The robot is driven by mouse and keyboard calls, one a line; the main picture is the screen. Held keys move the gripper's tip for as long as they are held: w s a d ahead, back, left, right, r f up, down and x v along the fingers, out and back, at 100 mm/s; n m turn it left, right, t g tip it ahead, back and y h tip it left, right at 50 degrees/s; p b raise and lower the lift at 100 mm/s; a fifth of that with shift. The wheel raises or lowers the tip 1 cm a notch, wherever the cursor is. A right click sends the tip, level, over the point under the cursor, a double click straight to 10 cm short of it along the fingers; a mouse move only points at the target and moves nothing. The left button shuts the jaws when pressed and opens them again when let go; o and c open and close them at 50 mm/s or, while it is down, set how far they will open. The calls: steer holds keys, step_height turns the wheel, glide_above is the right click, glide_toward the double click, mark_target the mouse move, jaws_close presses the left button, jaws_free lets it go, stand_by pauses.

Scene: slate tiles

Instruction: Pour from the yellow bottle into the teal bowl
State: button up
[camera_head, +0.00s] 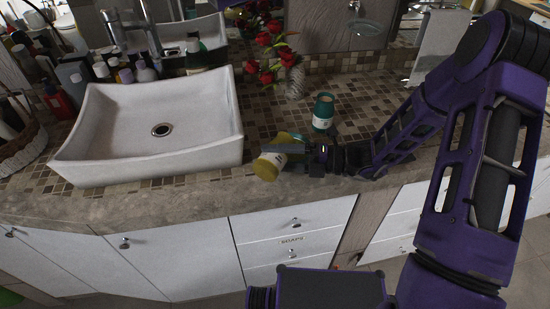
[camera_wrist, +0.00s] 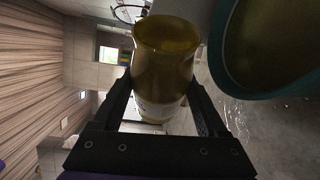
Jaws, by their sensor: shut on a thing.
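The yellow bottle (camera_head: 270,163), with a pale label, is tilted well over near the counter's front edge, right of the sink. My gripper (camera_head: 300,157) is shut on it from the right. In the wrist view the bottle (camera_wrist: 163,65) sits between both fingers. The teal bowl (camera_wrist: 222,72) is beside the bottle in the wrist view, cut off by the frame edge; its inside looks dark yellow-brown. I cannot tell whether anything flows from the bottle.
A teal jar with a pale label (camera_head: 323,112) stands just behind my gripper. A vase of red flowers (camera_head: 291,82) is farther back. The white sink (camera_head: 150,135) fills the left, with several toiletries behind it. The counter's front edge (camera_head: 190,207) is close below the bottle.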

mark_target(276, 142)
steer(key=shift+w+r+m, duration=0.1)
steer(key=shift+r+m, duration=0.1)
steer(key=shift+m, duration=0.2)
steer(key=n, duration=0.1)
steer(key=r+n+h, duration=0.1)
steer(key=n, duration=0.1)
steer(key=shift+r, duration=0.15)
steer(key=n+h, duration=0.1)
steer(key=n, duration=0.1)
steer(key=r+n+t+h, duration=0.1)
steer(key=shift+n, duration=0.4)
steer(key=shift+r+n+t+h+b, duration=0.15)
steer(key=shift+n+t+h+b, duration=0.25)
steer(key=shift+n+t+b, duration=0.5)
steer(key=n+b, duration=0.1)
steer(key=n+t+b, duration=0.1)
steer(key=b, duration=0.1)
steer(key=shift+r+h, duration=0.3)
steer(key=shift+h, duration=0.1)
steer(key=shift+r+n+t+b, duration=0.3)
steer(key=shift+n+t+b, duration=0.1)
steer(key=shift+n+b, duration=0.55)
steer(key=shift+r+h+b, duration=0.3)
steer(key=shift+r+b, duration=0.05)
steer(key=shift+b, duration=0.05)
